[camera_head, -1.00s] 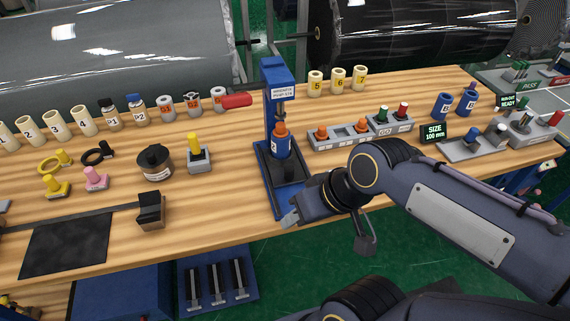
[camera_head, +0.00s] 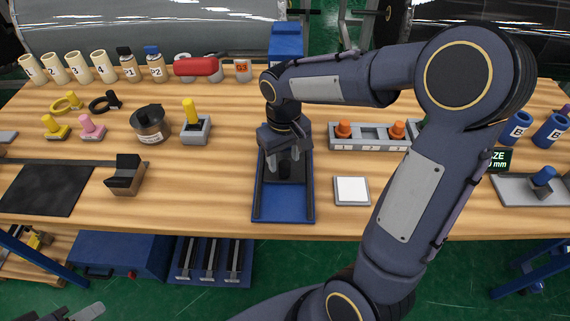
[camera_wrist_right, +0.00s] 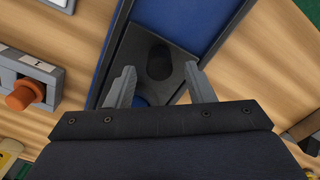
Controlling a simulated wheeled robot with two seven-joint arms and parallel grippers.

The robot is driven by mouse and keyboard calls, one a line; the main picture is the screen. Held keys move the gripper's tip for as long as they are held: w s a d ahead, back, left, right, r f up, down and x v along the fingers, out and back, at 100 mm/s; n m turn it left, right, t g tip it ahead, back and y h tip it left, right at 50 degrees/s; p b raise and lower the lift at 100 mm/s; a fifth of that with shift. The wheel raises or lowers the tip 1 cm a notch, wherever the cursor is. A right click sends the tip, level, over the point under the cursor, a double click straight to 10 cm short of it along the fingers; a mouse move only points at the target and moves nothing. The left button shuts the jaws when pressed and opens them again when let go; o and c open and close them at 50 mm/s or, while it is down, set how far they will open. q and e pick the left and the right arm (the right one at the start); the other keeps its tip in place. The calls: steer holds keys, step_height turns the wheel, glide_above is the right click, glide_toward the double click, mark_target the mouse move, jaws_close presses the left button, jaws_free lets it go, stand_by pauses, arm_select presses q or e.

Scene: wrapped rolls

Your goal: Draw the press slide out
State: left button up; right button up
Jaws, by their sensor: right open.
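The blue press (camera_head: 286,45) stands on the bench, its lower front hidden behind my right arm. Its dark slide plate (camera_head: 297,172) lies on the blue base (camera_head: 284,204), with a black upright knob (camera_head: 285,168) on it. The wrist view shows the plate (camera_wrist_right: 180,72) and the dark round knob (camera_wrist_right: 160,62). My right gripper (camera_head: 284,150) is over the slide, open; its two fingers (camera_wrist_right: 161,80) stand apart either side of the plate near the knob. A blue piece (camera_wrist_right: 140,99) shows partly between them. A grey tip at lower left appears to be my left gripper (camera_head: 86,312), mostly out of frame.
A grey rack with orange plugs (camera_head: 368,135) is right of the press, with a white-topped square pad (camera_head: 351,190) in front. A grey block with a yellow pin (camera_head: 194,127) stands left. Bare wood lies either side of the press base.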

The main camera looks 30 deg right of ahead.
mark_target(285, 163)
steer(key=shift+f, duration=1.8)
steer(key=shift+c, duration=0.2)
jaws_close()
